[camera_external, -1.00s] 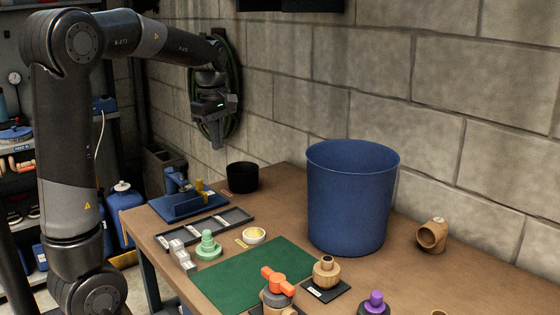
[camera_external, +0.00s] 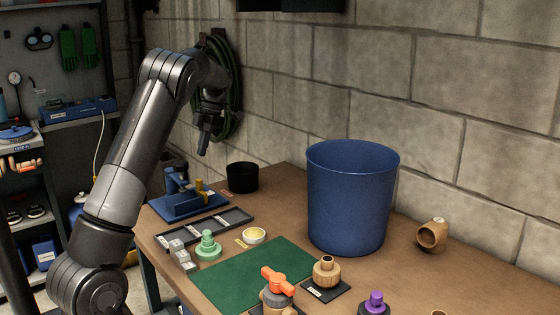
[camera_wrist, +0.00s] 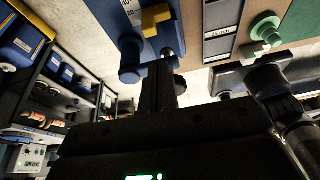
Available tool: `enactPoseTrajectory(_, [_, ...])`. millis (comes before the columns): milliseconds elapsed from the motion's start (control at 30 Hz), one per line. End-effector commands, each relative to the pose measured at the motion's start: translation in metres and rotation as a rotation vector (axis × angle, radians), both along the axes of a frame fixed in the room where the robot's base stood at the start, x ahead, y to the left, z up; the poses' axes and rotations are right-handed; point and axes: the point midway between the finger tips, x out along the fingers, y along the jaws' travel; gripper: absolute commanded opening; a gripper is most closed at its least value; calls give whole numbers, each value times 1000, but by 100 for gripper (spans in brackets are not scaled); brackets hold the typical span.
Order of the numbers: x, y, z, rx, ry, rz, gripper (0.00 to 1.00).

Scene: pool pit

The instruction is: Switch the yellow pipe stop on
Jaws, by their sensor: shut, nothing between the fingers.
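A yellow piece (camera_external: 201,186), which looks like the pipe stop's handle, stands upright at the right end of a blue fixture (camera_external: 183,206) at the far left of the bench. In the wrist view, the yellow piece (camera_wrist: 155,18) shows at the top, bent like an L, beside the blue fixture (camera_wrist: 115,12). My gripper (camera_external: 204,146) is above and behind the fixture, pointing down, apart from it. In the wrist view, my gripper's fingers (camera_wrist: 160,88) are together and empty, and their tips overlap the view of the fixture's lower end.
A black cup (camera_external: 243,178) stands right of the fixture, near the wall. A grey tray (camera_external: 222,225), a green stepped part (camera_external: 208,247) and a green mat (camera_external: 240,283) lie in front. A large blue bucket (camera_external: 350,205) stands at the right. A hose (camera_external: 222,85) hangs on the wall.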

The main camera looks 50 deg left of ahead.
Motion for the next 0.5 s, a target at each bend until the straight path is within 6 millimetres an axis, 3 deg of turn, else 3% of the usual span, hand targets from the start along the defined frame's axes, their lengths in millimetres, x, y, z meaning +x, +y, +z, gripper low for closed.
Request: enactPoseTrajectory(500, [-1, 3, -6, 8, 7, 22, 0])
